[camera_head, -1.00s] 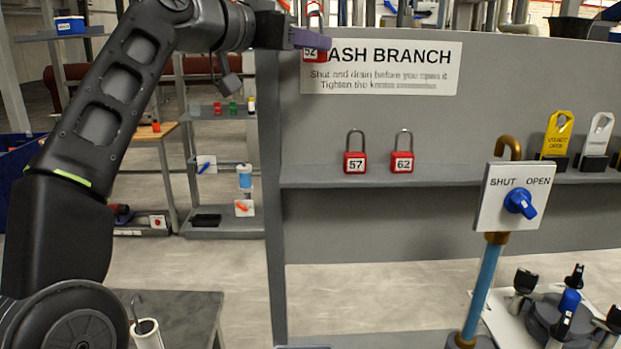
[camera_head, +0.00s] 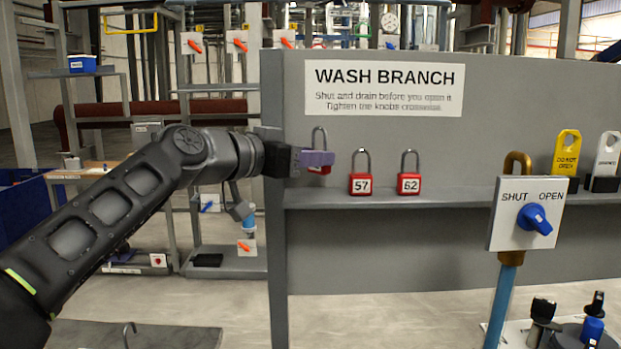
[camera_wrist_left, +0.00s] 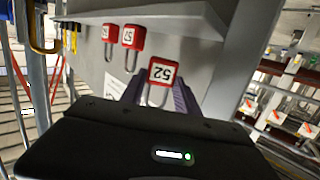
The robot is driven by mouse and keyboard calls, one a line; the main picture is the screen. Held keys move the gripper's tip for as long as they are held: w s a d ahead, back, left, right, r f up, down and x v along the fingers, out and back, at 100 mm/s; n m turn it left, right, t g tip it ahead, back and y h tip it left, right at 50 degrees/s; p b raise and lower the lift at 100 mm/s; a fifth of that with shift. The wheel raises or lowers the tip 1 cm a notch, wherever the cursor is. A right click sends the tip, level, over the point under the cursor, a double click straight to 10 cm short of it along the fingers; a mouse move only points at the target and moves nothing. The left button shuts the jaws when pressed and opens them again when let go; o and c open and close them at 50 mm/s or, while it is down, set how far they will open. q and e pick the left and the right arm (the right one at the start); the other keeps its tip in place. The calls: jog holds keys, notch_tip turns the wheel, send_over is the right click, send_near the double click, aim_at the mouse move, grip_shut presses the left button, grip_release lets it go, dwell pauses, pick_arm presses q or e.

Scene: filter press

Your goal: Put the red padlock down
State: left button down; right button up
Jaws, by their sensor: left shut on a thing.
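My left gripper (camera_head: 316,158) is shut on a red padlock (camera_head: 320,170). Its steel shackle sticks up above the purple fingers, which hide most of the red body. In the left wrist view the padlock (camera_wrist_left: 163,72) appears upside down with its label 52 showing, between the two fingers. In the head view it is near the left end of the grey shelf (camera_head: 420,197), slightly higher than the padlocks standing there. My right gripper is not in view.
Red padlocks 57 (camera_head: 361,184) and 62 (camera_head: 409,183) stand on the shelf to the right of the held one. Yellow (camera_head: 566,155) and white (camera_head: 606,160) tags stand farther right. The SHUT/OPEN valve plate (camera_head: 530,214) is in front. The grey panel rises behind the shelf.

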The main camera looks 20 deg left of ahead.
aim_at(309, 197)
pick_arm(q)
jog(key=shift+f, duration=1.85)
jog(key=shift+f+b, duration=0.15)
jog(key=shift+b, duration=0.25)
jog(key=c, duration=0.9)
grip_release()
jog(key=shift+s+a+r, duration=0.1)
jog(key=shift+s+r, duration=0.05)
jog(key=shift+r, duration=0.05)
jog(key=b+v, duration=0.2)
jog(key=v, duration=0.9)
jog(key=shift+s, duration=0.35)
